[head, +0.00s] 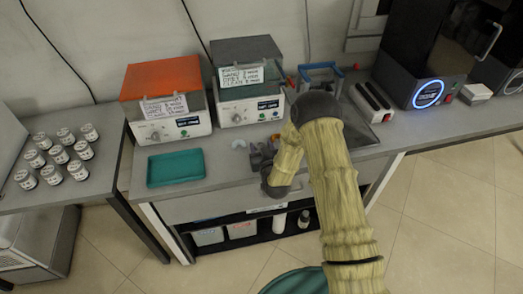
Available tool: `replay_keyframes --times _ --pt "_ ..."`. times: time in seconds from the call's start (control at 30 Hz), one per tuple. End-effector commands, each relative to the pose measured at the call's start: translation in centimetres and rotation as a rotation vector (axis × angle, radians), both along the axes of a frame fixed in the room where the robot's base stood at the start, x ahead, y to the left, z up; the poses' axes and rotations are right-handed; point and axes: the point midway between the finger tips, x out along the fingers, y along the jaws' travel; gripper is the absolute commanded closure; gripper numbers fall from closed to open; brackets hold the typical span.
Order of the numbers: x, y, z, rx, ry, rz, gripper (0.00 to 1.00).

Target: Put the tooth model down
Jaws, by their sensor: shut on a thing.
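My gripper (259,153) is low over the front of the grey bench in the head view, between the teal tray and the blue-handled rack. It is small in the picture and partly hidden by my wrist. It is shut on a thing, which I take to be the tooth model. A small pale, arch-shaped piece (239,144) shows just left of the fingers. I cannot tell whether it is in the jaws or touches the bench.
An empty teal tray (175,167) lies left on the bench (222,172). Behind stand an orange-lidded box unit (163,95) and a grey-lidded one (247,80). A blue-handled rack (320,72) stands right. Several white jars (58,153) stand on the left table.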

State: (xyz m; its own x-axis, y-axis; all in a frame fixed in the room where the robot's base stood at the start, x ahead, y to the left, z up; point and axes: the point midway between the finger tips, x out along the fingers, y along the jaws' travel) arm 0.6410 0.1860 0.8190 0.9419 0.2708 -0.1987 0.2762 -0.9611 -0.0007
Motion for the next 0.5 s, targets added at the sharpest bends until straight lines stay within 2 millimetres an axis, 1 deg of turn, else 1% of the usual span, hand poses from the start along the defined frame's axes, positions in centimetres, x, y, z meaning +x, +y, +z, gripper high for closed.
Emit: replay_keyframes --times 0.03,0.1,0.5 --pt "0.0 0.0 -0.8 -0.001 0.003 0.0 0.73" --pt "0.0 0.0 -1.5 0.0 0.002 0.001 0.73" --pt "0.0 0.0 -2.1 0.0 0.0 0.0 0.73"
